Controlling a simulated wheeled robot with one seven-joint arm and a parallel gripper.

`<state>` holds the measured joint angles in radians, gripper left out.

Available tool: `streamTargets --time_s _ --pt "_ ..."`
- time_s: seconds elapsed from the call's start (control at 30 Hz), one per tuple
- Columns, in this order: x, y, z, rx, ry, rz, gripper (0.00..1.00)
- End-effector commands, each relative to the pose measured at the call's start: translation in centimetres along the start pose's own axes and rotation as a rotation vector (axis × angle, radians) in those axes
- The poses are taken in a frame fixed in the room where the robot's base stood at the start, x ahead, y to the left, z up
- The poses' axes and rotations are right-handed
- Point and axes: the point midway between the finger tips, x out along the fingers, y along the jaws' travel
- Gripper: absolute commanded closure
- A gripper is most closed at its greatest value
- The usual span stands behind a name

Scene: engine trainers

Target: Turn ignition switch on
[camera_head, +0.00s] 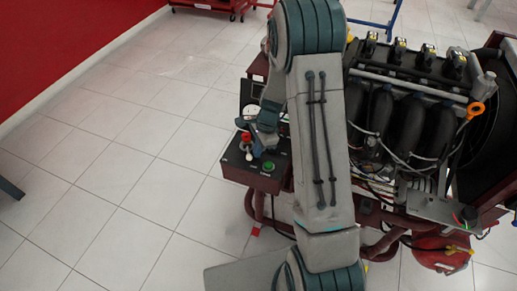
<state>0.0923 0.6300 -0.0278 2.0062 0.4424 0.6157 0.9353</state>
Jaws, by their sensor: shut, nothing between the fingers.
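A dark red control box (263,184) with a black top panel is mounted at the left side of the engine stand. On the panel I see a red knob (246,137) and a green button (268,166). A small light part (249,155) sits between them; I cannot tell whether it is the ignition switch or which way it is set. My gripper (262,142) is shut and empty, pointing down over the back of the panel, close to the red knob. Whether it touches anything is unclear. My gripper and forearm hide part of the panel and gauges.
The engine (400,105) with its wires and hoses fills the right side, beside my arm. A red tank (441,251) sits low at the right. The tiled floor on the left is free, bounded by a red wall (60,50).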

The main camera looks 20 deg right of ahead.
Motion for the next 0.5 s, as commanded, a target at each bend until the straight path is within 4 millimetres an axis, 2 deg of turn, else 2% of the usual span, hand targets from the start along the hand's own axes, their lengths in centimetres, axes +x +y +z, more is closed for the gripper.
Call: streamTargets --time_s 0.5 --pt "0.08 0.09 0.41 0.059 0.0 -0.015 1.0"
